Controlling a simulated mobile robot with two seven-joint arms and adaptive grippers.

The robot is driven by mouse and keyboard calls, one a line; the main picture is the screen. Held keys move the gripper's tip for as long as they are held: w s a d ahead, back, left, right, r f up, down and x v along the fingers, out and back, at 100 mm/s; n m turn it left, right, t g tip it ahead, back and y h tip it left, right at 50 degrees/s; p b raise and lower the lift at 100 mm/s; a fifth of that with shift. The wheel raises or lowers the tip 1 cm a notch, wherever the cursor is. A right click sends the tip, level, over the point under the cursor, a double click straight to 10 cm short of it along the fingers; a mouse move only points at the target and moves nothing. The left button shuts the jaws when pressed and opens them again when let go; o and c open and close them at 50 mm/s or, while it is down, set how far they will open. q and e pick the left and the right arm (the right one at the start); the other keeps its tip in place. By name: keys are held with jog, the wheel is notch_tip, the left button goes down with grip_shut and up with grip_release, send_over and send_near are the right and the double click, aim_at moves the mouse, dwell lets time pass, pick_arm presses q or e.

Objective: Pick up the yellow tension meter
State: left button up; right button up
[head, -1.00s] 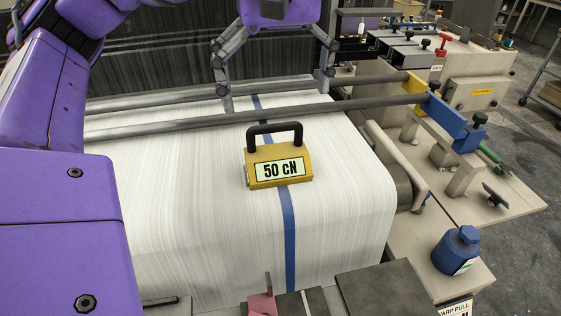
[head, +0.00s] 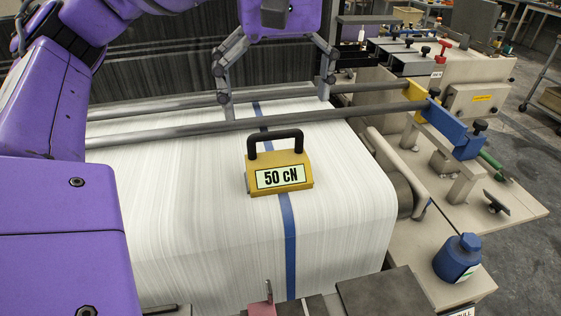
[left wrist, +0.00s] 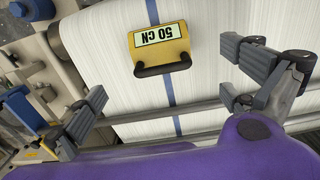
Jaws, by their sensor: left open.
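The yellow tension meter (head: 279,174) has a black handle on top and a display reading "50 cN". It rests on the white warp sheet (head: 190,220), over a blue stripe. My left gripper (head: 277,108) is open and empty, behind and above the meter in the head view, with its fingers spread wide. In the left wrist view the meter (left wrist: 160,47) appears upside down, between the spread fingers and beyond their tips (left wrist: 165,75), apart from both. My right gripper is in neither view.
Two grey bars (head: 230,132) cross the warp behind the meter. At right are a blue block (head: 449,127), a yellow bracket (head: 417,92) and a blue bottle (head: 458,259) on the machine frame. The warp around the meter is clear.

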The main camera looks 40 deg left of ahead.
pick_arm(q)
jog(key=p, duration=0.1)
send_over(278, 162)
jog(key=f, duration=0.3)
jog(key=s+f, duration=0.1)
jog(key=f, duration=0.1)
jog(key=shift+d+f, duration=0.15)
jog(key=shift+d, duration=0.15)
jog(key=f, duration=0.4)
jog(key=w+f, duration=0.1)
jog(key=f, duration=0.2)
jog(key=shift+a, duration=0.3)
jog(key=shift+c, duration=0.5)
jog(key=c, duration=1.4)
jog(key=shift+r, duration=0.1)
jog(key=shift+c, duration=0.2)
